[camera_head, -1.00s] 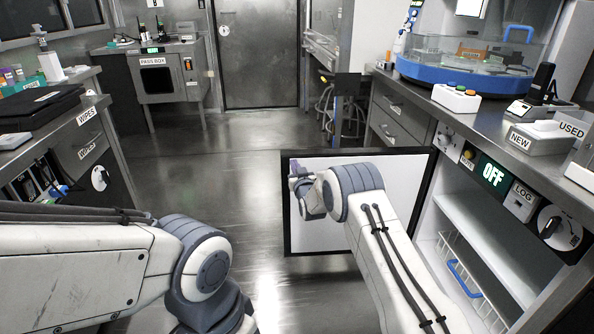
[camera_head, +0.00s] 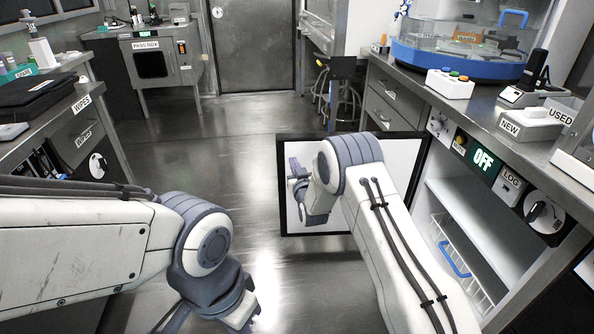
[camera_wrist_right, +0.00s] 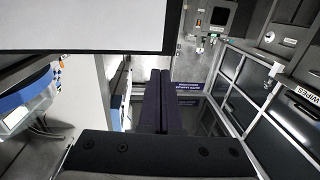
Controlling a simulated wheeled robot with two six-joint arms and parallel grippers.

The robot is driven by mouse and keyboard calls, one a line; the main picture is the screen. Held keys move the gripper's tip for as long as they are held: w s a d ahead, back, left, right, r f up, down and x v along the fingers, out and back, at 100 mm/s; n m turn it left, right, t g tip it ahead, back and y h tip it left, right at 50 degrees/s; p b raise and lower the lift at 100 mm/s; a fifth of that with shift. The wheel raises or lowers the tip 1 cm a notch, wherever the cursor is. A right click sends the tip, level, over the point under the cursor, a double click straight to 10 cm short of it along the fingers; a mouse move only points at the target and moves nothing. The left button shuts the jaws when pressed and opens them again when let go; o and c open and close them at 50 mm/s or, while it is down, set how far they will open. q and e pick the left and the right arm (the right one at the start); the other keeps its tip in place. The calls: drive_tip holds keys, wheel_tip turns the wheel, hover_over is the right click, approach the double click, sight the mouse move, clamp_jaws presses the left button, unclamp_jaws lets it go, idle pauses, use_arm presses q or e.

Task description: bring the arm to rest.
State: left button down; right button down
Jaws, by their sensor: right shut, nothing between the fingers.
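My right arm reaches forward over the floor, in front of the open cabinet door (camera_head: 327,220) with its white inner face and black frame. My right gripper (camera_head: 293,168) shows partly at the end of this arm, at the door's left part. In the right wrist view the two dark fingers (camera_wrist_right: 161,100) are shut against each other with nothing between them. The white door panel (camera_wrist_right: 85,25) fills the upper left there. My left arm comes in from the left, and its gripper is out of the picture.
The open cabinet (camera_head: 470,225) holds a white wire basket (camera_head: 460,262) with a blue handle. The right counter (camera_head: 480,112) carries a blue-based machine (camera_head: 445,58) and a button box (camera_head: 450,84). The left bench (camera_head: 75,100) lines the other side. The floor (camera_head: 225,130) between is clear.

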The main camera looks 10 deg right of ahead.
drive_tip(key=s+a+r+n+g+y, duration=0.1)
drive_tip(key=s+a+r+g, duration=0.2)
drive_tip(key=s, duration=0.4)
drive_tip(key=s+a+r+n+g+p, duration=0.1)
drive_tip(key=s+a+g, duration=0.2)
drive_tip(key=s+a, duration=0.25)
drive_tip(key=s+a+r+n+g+y, duration=0.1)
drive_tip(key=s+a+r+g, duration=0.15)
drive_tip(key=s, duration=0.55)
drive_tip(key=s+d+r+n+g+h, duration=0.1)
drive_tip(key=s+d+g, duration=0.15)
drive_tip(key=s, duration=0.85)
drive_tip(key=s+d+r+n+g+h, duration=0.1)
drive_tip(key=s+g, duration=0.3)
drive_tip(key=s, duration=0.6)
drive_tip(key=s+d+r+n+g, duration=0.1)
drive_tip(key=s+d+g, duration=0.15)
drive_tip(key=s, duration=0.85)
wheel_tip(320, 180, up, 31)
drive_tip(key=s+p, duration=0.1)
drive_tip(key=p, duration=3)
drive_tip(key=shift+s+d+r+h, duration=0.2)
drive_tip(key=shift+d+h, duration=0.15)
drive_tip(key=shift+h, duration=0.05)
drive_tip(key=shift+g, duration=0.25)
